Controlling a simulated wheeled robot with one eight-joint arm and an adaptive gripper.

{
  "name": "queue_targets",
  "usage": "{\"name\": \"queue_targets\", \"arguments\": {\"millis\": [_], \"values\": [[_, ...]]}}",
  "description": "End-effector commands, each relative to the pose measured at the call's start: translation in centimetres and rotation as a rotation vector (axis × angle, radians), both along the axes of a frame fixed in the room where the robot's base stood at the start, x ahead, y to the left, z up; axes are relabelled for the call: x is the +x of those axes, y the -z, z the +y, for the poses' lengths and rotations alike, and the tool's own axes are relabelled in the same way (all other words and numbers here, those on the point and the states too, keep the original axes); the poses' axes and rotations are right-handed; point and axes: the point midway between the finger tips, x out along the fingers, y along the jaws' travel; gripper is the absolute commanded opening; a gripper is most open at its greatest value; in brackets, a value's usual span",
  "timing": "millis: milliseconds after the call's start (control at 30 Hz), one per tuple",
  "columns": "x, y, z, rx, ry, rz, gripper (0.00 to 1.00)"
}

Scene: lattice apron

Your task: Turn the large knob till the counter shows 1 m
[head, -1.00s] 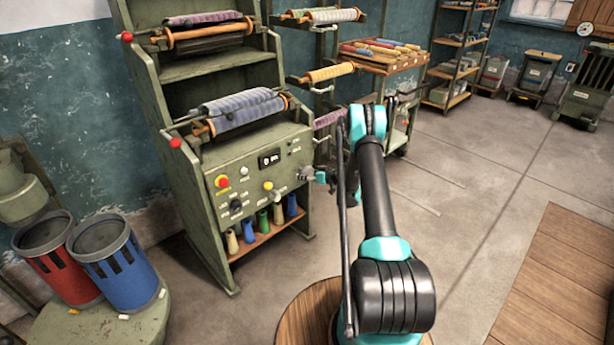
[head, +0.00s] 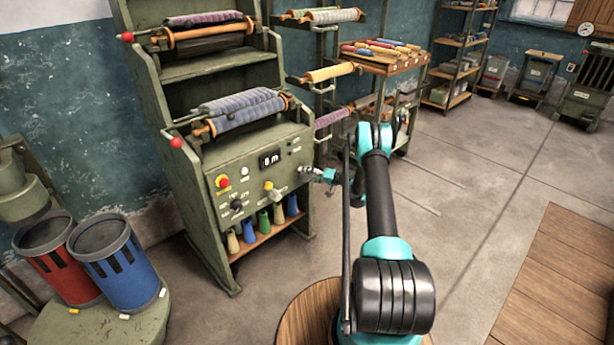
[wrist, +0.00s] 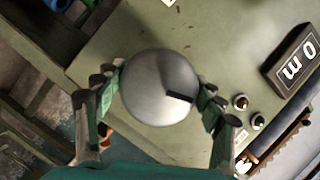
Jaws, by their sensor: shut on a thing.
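The large knob (wrist: 148,80) is a round grey metal disc with a dark notch at its lower right in the wrist view. In the head view the knob (head: 304,171) sits at the right end of the green machine's (head: 230,165) front panel. My gripper (wrist: 161,90) has one finger on each side of the knob and is shut on it; it also shows in the head view (head: 322,175). The counter (head: 270,159) on the panel appears to read 0 m; the wrist view shows this counter (wrist: 296,64) tilted.
A yellow-topped lever (head: 270,187), a red button (head: 222,181) and a small black knob (head: 236,206) are on the panel left of the large knob. Thread cones (head: 263,221) stand on a shelf below. A wooden-topped cart (head: 385,62) stands behind.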

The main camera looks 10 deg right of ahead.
Motion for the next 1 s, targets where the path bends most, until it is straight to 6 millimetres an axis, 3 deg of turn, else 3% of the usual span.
{"name": "queue_targets", "arguments": {"millis": [300,833,867,1000], "values": [[-0.03,-0.05,-0.09,0.093,0.002,0.069,0.40],[-0.03,-0.10,-0.09,0.111,0.002,0.083,0.40],[-0.03,-0.10,-0.09,0.112,0.003,0.082,0.72],[-0.04,-0.09,-0.07,0.111,0.002,0.082,0.89]]}}
